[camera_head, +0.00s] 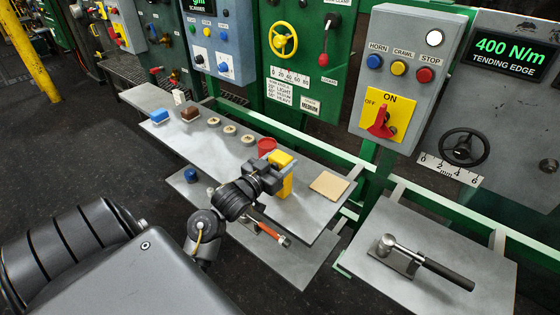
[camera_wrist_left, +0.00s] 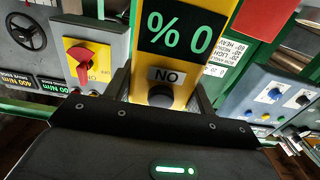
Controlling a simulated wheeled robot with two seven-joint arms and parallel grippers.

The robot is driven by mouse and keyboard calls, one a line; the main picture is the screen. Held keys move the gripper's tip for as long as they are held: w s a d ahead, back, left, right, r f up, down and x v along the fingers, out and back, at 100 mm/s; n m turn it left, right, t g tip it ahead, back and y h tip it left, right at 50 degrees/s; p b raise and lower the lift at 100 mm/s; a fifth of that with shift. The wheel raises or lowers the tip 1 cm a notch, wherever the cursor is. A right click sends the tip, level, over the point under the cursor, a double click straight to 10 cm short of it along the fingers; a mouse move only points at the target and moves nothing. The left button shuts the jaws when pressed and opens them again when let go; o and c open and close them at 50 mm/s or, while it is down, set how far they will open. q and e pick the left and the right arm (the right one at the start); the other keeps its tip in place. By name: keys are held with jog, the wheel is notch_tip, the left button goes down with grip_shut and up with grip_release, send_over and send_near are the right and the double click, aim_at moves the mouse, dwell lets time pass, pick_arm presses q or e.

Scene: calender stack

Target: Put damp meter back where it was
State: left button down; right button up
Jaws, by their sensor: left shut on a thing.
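The yellow damp meter (camera_head: 285,187) is upright over the upper grey shelf (camera_head: 318,211), between a red cup (camera_head: 267,146) and a tan square pad (camera_head: 329,185). My left gripper (camera_head: 272,174) is shut on it from the front left. I cannot tell whether its lower end touches the shelf. In the left wrist view the meter (camera_wrist_left: 190,70) stands between the fingers, its dark display (camera_wrist_left: 180,28) reading "% 0", with a "NO" label and a dark round knob below. The gripper (camera_wrist_left: 160,95) hides part of it. My right gripper is not in view.
Left along the shelf lie several round discs (camera_head: 229,130), a brown block (camera_head: 190,113) and a blue block (camera_head: 159,116). A lower shelf (camera_head: 295,262) holds a red-ended tool (camera_head: 272,233). A hammer (camera_head: 430,265) lies on the right shelf. Control panels (camera_head: 400,75) stand behind.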

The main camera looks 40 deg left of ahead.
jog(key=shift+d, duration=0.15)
pick_arm(q)
jog(key=c, duration=0.7)
grip_release()
jog(key=shift+f, duration=0.1)
jog(key=shift+o, duration=0.9)
jog(key=shift+s, duration=0.2)
jog(key=s+b, duration=0.1)
jog(key=s, duration=1)
jog(key=shift+s, duration=0.3)
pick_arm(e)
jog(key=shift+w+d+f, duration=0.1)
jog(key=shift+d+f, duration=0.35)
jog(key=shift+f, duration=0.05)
pick_arm(q)
jog(key=shift+d, duration=0.1)
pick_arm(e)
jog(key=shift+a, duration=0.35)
